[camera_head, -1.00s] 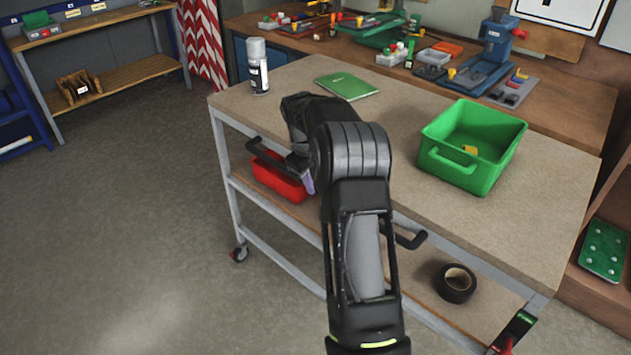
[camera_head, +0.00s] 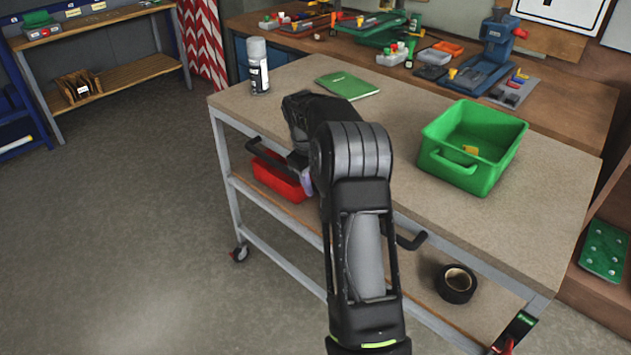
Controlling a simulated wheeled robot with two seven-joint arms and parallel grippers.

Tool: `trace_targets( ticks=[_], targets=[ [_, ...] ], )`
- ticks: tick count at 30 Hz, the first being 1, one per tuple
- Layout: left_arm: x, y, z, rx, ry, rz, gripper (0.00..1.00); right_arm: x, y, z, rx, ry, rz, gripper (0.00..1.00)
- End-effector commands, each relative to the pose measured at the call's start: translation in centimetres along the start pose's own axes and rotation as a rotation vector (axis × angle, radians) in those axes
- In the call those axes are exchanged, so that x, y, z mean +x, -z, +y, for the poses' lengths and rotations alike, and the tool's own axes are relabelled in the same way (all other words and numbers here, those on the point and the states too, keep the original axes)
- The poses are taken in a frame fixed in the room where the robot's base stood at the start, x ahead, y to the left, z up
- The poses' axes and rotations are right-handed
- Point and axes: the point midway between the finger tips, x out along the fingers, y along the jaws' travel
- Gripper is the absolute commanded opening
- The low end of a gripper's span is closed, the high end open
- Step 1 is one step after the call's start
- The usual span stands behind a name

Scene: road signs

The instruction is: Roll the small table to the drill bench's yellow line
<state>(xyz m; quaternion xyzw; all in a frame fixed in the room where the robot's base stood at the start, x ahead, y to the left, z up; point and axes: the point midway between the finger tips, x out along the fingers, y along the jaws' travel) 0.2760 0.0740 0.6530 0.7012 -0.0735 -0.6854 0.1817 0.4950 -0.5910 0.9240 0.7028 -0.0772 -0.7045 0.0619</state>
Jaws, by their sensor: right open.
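The small table (camera_head: 290,105) is a wheeled cart with a speckled beige top, a grey metal frame and a lower wooden shelf. Its black push handle (camera_head: 268,153) runs along the near long side; my arm hides its middle. My right arm reaches in from the bottom. My right gripper (camera_head: 306,178) is at the handle, open, mostly hidden behind my wrist; I cannot tell whether it touches the handle. The drill bench (camera_head: 570,95) is the wooden bench behind the table, with a blue drill press (camera_head: 497,38) on it. No yellow line shows. My left gripper is out of view.
On the table stand a spray can (camera_head: 258,68), a green book (camera_head: 346,86) and a green bin (camera_head: 470,150). A red tray (camera_head: 278,178) and black tape roll (camera_head: 456,284) are on its shelf. Free floor lies left; a shelf (camera_head: 125,75) stands at the back left.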

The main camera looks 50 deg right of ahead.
Motion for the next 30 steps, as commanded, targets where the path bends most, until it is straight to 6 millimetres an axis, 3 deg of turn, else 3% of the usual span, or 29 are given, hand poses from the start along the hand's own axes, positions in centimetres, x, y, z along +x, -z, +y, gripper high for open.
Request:
trace_targets(
  ticks=[16,30],
  targets=[
    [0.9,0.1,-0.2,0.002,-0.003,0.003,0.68,-7.2,0.1,0.1,0.001,-0.003,0.004,0.41],
    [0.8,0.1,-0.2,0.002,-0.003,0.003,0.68,-7.7,0.0,0.1,0.001,-0.002,0.001,0.41]
  ],
)
